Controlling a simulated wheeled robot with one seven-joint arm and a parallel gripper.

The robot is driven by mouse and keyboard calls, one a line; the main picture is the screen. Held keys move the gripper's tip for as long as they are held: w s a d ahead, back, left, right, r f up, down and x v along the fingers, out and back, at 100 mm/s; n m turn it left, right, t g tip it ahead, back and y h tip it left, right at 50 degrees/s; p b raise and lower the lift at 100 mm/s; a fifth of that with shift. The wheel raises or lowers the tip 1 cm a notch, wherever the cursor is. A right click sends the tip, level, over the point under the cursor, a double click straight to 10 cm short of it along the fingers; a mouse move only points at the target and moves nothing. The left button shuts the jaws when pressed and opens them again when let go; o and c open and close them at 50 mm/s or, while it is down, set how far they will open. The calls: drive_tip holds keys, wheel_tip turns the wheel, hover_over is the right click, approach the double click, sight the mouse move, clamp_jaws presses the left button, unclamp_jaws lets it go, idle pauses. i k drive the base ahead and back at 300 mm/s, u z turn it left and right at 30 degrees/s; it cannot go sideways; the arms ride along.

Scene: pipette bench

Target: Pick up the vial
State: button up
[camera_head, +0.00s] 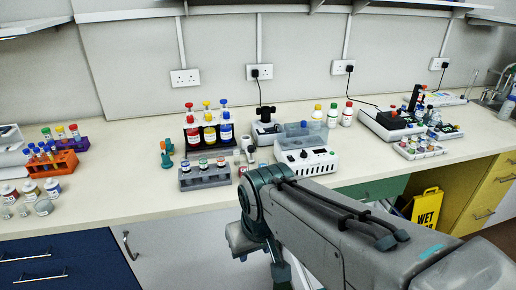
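Small capped vials stand upright in a grey rack (206,179) near the front edge of the bench, left of my arm; one of these vials (203,164) has a dark cap. I cannot tell which one is the task's vial. My arm reaches in from the lower right and bends down in front of the bench. Its fingertips do not show, so I cannot see whether they hold anything.
Behind the grey rack is a stand with red, yellow and blue bottles (209,135). A white bench device (306,160) stands right of it. An orange tube rack (58,163) is at the left. The bench (120,190) is clear between the left items and the grey rack.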

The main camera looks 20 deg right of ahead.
sight(236, 153)
drive_tip(key=z, duration=0.3)
drive_tip(key=i, duration=1)
drive_tip(key=k, duration=1)
drive_tip(key=u, duration=1.2)
drive_tip(key=i, duration=0.7)
drive_tip(key=z, duration=1.55)
drive_tip(key=i, duration=0.5)
drive_tip(key=z, duration=0.05)
